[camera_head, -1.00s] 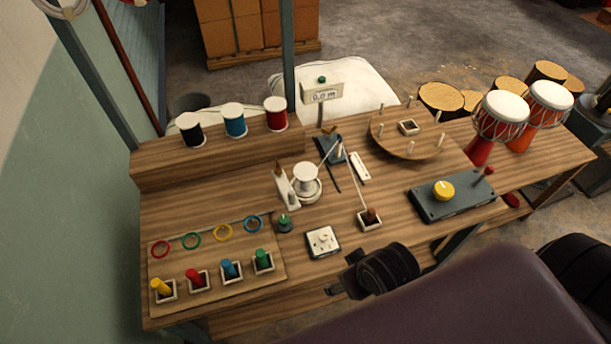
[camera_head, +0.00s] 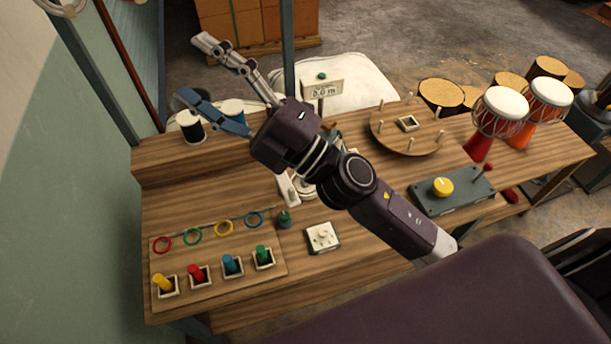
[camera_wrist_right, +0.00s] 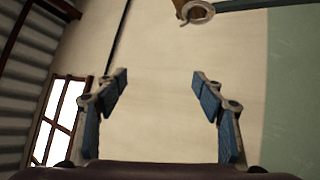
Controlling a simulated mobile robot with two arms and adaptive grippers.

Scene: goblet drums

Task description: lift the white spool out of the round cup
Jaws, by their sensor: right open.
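The white spool and most of the round cup are hidden behind my right arm in the head view. Only a small white part of the cup (camera_head: 306,191) shows at the arm's edge, beside a small white block (camera_head: 288,190). My right gripper (camera_head: 197,71) is open and empty, raised above the back left of the bench with its fingers spread toward the upper left. In the right wrist view the open fingers (camera_wrist_right: 160,78) have only a plain wall between and beyond them. My left gripper is not in view.
Coloured pegs and rings sit on a board (camera_head: 215,277) at front left. A yellow-knobbed box (camera_head: 455,198), peg disc (camera_head: 408,143) and drums (camera_head: 497,115) are to the right.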

